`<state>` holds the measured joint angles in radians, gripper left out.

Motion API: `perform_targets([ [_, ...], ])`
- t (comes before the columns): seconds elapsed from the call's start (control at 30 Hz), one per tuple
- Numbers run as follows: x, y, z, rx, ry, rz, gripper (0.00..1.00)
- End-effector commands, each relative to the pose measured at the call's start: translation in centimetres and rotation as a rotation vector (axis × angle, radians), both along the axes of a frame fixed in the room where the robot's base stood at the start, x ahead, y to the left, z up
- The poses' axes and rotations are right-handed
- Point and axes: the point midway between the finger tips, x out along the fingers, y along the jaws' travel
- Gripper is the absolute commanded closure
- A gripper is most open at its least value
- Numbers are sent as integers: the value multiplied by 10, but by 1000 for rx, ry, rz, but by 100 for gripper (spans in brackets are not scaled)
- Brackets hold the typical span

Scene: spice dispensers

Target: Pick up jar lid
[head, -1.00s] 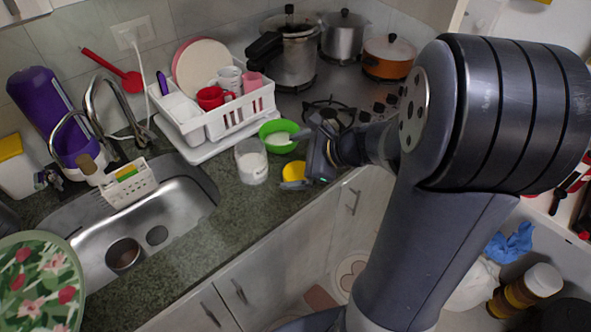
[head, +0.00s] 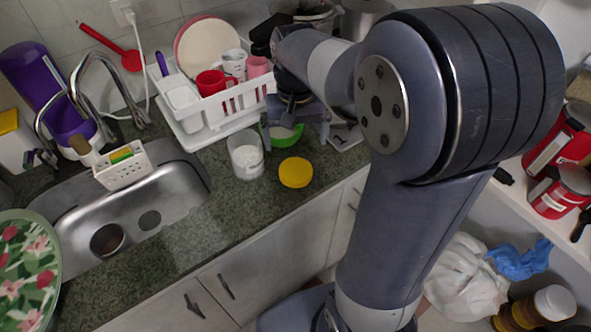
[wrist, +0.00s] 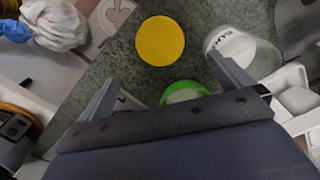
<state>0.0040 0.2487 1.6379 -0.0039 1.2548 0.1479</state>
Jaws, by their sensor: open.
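The yellow round jar lid (head: 296,172) lies flat on the dark green counter near its front edge. In the wrist view the lid (wrist: 160,41) shows whole, just beyond the fingertips. A clear jar (head: 246,157) with white contents stands left of the lid, and the wrist view shows it on the right (wrist: 240,50). My gripper (head: 296,138) is open and empty, fingers pointing down, over the area of the green bowl behind the lid. In the wrist view the two fingers (wrist: 163,70) are spread wide, with the lid apart from both.
The green bowl (head: 285,134) sits behind the lid, partly hidden by my gripper. A white dish rack (head: 215,113) with cups and plates stands behind the jar. The sink (head: 140,215) is to the left. The counter's front edge is close to the lid.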

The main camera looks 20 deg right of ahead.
Motion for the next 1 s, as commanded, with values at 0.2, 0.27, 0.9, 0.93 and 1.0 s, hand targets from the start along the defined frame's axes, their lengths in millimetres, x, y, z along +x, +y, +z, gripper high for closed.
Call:
perform_targets([
  [0.2,-1,0,-35,3,4,-3,1],
  [0.27,-1,0,-39,2,2,-3,1],
  [0.9,-2,1,-94,4,-1,-5,1],
  [0.93,-2,1,-94,4,-1,-5,1],
  [1.0,-2,1,-94,3,0,-5,3],
])
